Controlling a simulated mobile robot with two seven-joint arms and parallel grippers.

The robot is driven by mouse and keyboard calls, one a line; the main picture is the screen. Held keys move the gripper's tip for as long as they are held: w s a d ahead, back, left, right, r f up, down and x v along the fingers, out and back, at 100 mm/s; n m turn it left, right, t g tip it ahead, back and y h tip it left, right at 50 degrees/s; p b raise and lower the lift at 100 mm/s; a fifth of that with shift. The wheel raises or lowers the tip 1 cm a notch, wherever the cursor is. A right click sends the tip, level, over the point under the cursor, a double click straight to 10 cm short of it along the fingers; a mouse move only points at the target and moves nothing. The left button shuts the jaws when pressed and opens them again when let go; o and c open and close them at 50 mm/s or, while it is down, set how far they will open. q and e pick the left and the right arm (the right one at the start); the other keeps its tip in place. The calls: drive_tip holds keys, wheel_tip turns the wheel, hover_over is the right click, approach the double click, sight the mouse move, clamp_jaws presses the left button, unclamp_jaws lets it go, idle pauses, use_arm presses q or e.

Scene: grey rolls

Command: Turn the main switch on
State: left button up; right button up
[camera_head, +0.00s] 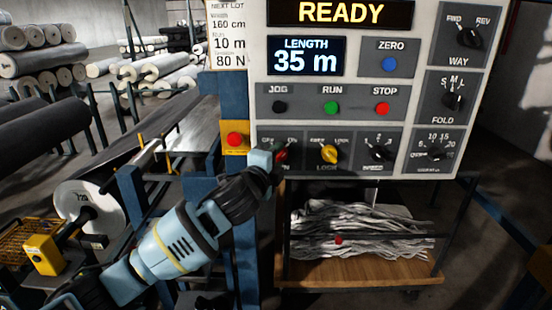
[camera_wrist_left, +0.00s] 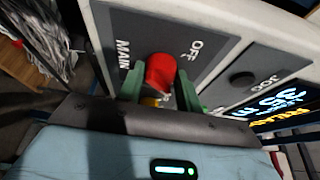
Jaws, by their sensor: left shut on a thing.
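The main switch is a red knob (camera_head: 282,154) at the lower left of the grey control panel, partly hidden by my gripper. In the left wrist view the red knob (camera_wrist_left: 160,72) sits between my two greenish fingers, with the labels MAIN and OFF on either side. My left gripper (camera_head: 275,160) reaches up to the panel from the lower left and is shut on the knob. It also shows in the wrist view (camera_wrist_left: 158,88). Where the knob points is hard to tell. My right gripper is not in view.
The panel's upper display (camera_head: 327,12) reads READY, and the length display (camera_head: 305,56) reads 35 m. A yellow knob (camera_head: 329,154) is just right of the main switch. A red button on a yellow box (camera_head: 235,139) is close on the left. A cart (camera_head: 360,272) stands below.

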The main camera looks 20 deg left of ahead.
use_arm(q)
drive_tip(key=shift+r, duration=0.1)
drive_tip(key=o, duration=1)
drive_tip(key=shift+s+a, duration=0.25)
drive_tip(key=shift+s, duration=1.7)
drive_tip(key=shift+s+a, duration=0.2)
drive_tip(key=shift+s, duration=1.7)
drive_tip(key=s+d+f+n+g+h, duration=0.15)
drive_tip(key=s+f+n, duration=0.3)
drive_tip(key=f, duration=0.85)
drive_tip(key=s+d+f+n+g, duration=0.1)
drive_tip(key=s+f+n+g, duration=0.35)
drive_tip(key=f, duration=0.75)
drive_tip(key=s+a+f+n, duration=0.1)
drive_tip(key=s+f+n, duration=0.1)
drive_tip(key=s+f, duration=0.4)
drive_tip(key=s+a+f+n+g+y, duration=0.1)
drive_tip(key=s+f+n, duration=0.2)
drive_tip(key=s+f, duration=0.3)
drive_tip(key=s+a+f+n+g, duration=0.1)
drive_tip(key=s+f+n, duration=0.2)
drive_tip(key=s+f, duration=0.4)
drive_tip(key=shift+s+a+y, duration=0.15)
drive_tip(key=shift+s+y, duration=0.1)
drive_tip(key=shift+s, duration=3.2)
